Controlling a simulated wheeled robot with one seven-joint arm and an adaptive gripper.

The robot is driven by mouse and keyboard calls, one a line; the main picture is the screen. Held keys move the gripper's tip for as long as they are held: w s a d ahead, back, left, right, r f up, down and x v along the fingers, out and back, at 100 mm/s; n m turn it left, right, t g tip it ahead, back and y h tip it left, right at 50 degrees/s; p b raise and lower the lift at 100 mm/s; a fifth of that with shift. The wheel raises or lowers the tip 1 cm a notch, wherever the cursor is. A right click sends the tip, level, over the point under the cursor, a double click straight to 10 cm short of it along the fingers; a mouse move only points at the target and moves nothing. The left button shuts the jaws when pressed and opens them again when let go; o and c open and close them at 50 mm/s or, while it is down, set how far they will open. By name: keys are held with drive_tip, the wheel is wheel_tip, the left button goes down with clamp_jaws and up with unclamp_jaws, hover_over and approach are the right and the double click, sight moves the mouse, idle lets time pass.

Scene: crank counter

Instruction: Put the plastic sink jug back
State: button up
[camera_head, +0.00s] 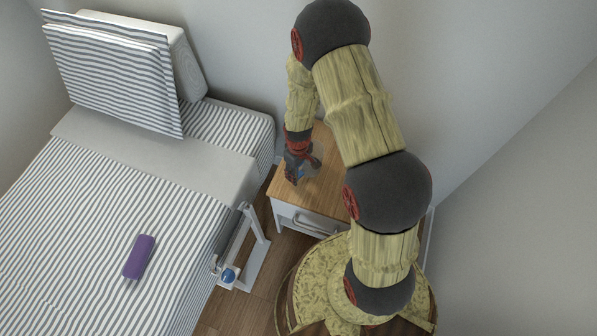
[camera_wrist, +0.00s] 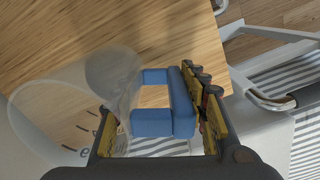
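The plastic jug (camera_wrist: 62,105) is see-through with dark marks on its wall and a blue handle (camera_wrist: 182,105). In the head view the jug (camera_head: 313,170) is over the top of the small wooden-topped cabinet, partly hidden by my gripper (camera_head: 297,170). In the wrist view my gripper (camera_wrist: 158,122) has its fingers apart, with the blue handle between them. The right finger lies close along the outer side of the handle. The left finger is partly behind the clear jug wall, with a small gap to the handle. Whether the jug rests on the cabinet is unclear.
The cabinet top (camera_head: 327,192) is bare around the jug. A bed with striped bedding (camera_head: 75,215) stands on the left, with a purple roll (camera_head: 139,257) on it. Walls close in behind and right.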

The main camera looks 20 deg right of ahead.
drive_tip(key=o, duration=0.4)
drive_tip(key=shift+c, duration=0.2)
drive_tip(key=shift+r, duration=0.1)
wheel_tip(320, 180, up, 12)
drive_tip(key=p, duration=0.4)
drive_tip(key=shift+r, duration=0.1)
wheel_tip(320, 180, up, 22)
drive_tip(key=s+a+m+t, duration=0.2)
drive_tip(key=t, duration=0.1)
drive_tip(key=s+a+r+m+t, duration=0.2)
drive_tip(key=s+r, duration=1.4)
drive_tip(key=shift+t, duration=0.3)
